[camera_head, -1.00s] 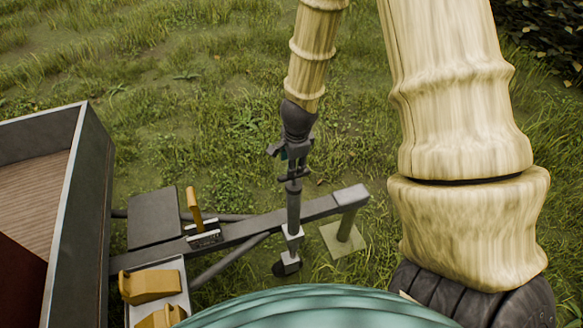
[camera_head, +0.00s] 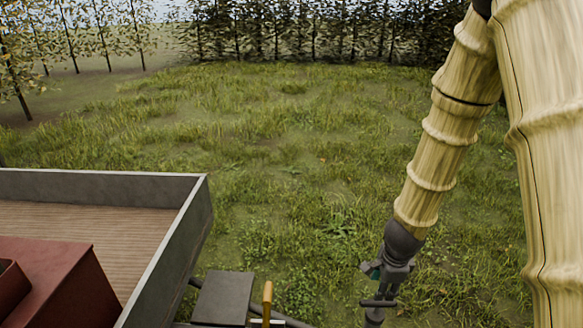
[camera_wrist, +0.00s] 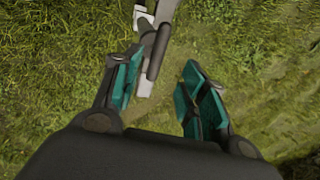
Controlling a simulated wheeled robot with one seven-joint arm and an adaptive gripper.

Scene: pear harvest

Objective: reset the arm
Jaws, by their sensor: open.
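My gripper (camera_wrist: 161,75) is open in the wrist view, with its two teal-padded fingers apart. Grass and part of a grey drawbar or post (camera_wrist: 156,50) show between and beyond the fingers. Nothing is held. In the head view my gripper (camera_head: 388,272) hangs down at the lower right, below the pale, wood-textured links of my arm. Its fingertips are hard to make out there.
A grey-walled trailer (camera_head: 100,184) with a plank floor stands at the left. A red box (camera_head: 45,275) sits in it. An orange handle (camera_head: 267,298) and a dark plate (camera_head: 223,298) are at the bottom. Open grass (camera_head: 270,150) reaches to trees at the back.

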